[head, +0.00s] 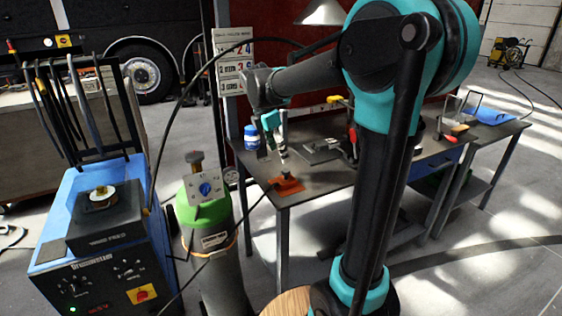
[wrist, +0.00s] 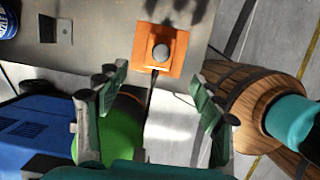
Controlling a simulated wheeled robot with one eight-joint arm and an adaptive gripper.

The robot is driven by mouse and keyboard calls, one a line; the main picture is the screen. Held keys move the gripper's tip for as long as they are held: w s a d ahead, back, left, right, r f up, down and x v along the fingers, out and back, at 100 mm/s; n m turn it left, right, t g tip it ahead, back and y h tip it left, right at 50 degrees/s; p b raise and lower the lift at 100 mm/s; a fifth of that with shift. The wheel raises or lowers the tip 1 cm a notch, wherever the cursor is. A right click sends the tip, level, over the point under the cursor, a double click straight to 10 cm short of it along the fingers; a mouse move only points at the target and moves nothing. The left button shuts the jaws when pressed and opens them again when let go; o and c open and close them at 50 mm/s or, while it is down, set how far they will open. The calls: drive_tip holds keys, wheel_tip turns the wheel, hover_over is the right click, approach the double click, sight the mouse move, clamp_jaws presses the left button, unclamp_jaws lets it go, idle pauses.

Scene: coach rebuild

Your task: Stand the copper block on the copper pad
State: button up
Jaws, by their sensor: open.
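My gripper (head: 281,148) is open and empty, pointing down above the left front corner of the workbench. Its two fingers also show wide apart in the wrist view (wrist: 160,92). An orange square plate (wrist: 143,60) with a grey round knob in its middle lies on the bench just beyond the fingers; it also shows in the head view (head: 291,187). A dark cable runs from it. A small grey metal piece (wrist: 55,30) lies on the bench in the wrist view. I cannot clearly make out a copper block or copper pad in either view.
The workbench (head: 325,180) also carries a blue container (head: 251,137) and a dark plate (head: 321,150) with tools nearby. A green gas cylinder (head: 208,215) and a blue welding machine (head: 60,250) stand left of the bench. A cable arcs past them.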

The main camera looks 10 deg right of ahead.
drive_tip(key=s+d+f+m+t+y, duration=0.1)
drive_tip(key=s+d+f+m, duration=0.2)
drive_tip(key=s+f+m, duration=0.6)
drive_tip(key=s+d+f+m+t+y, duration=0.2)
drive_tip(key=s+d+f+m, duration=0.2)
drive_tip(key=s+f+m, duration=0.5)
drive_tip(key=s+m, duration=0.3)
drive_tip(key=shift+f+m, duration=0.25)
drive_tip(key=shift+m, duration=0.05)
drive_tip(key=shift+d, duration=0.15)
